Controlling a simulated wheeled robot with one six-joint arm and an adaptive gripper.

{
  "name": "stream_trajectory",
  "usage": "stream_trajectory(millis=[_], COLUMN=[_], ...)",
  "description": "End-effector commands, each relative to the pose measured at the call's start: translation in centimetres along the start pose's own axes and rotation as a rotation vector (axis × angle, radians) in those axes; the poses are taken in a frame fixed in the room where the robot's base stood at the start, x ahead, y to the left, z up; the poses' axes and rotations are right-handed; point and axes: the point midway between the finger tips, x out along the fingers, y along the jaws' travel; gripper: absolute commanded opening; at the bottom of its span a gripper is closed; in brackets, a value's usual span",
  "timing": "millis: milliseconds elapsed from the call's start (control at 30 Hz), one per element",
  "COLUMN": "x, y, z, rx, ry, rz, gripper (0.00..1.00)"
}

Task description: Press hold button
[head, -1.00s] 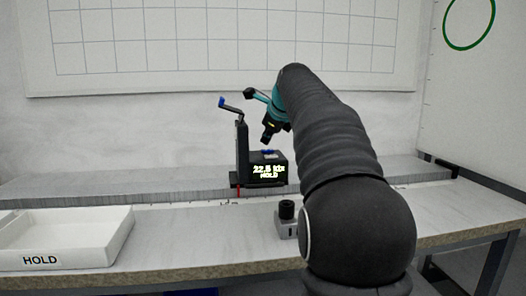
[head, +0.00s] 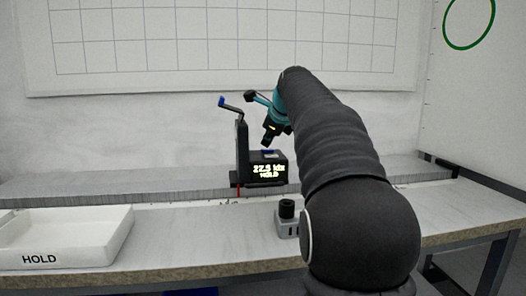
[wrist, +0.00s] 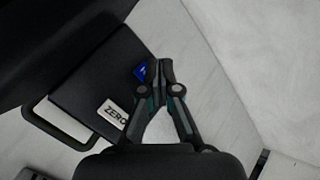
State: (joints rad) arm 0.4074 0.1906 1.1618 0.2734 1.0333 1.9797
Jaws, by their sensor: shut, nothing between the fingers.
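A black device (head: 262,171) stands on the raised shelf, its lit display showing a number and the word HOLD. A blue button (head: 269,152) sits on its top. The wrist view shows a blue button (wrist: 140,72), partly hidden by the fingers, and a white button marked ZERO (wrist: 113,114). My gripper (head: 267,141) is shut and empty, pointing down just above the device's top. In the wrist view my gripper's fingertips (wrist: 160,64) are together, just right of the blue button. I cannot tell whether they touch it.
A black upright with a blue-tipped lever (head: 232,108) rises at the device's left. A small grey block with a black knob (head: 287,219) stands in front, beside my arm. A white tray labelled HOLD (head: 75,252) lies at the left. The bench between them is mostly clear.

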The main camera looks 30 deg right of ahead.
Motion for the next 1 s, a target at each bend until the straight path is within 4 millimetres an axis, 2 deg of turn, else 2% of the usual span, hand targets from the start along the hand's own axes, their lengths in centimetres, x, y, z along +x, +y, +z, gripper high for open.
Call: stream_trajectory(millis=[1000], x=[0.51], y=[0.40], z=[-0.38], rx=[0.000], ry=[0.001], rz=[0.001], gripper=[0.00])
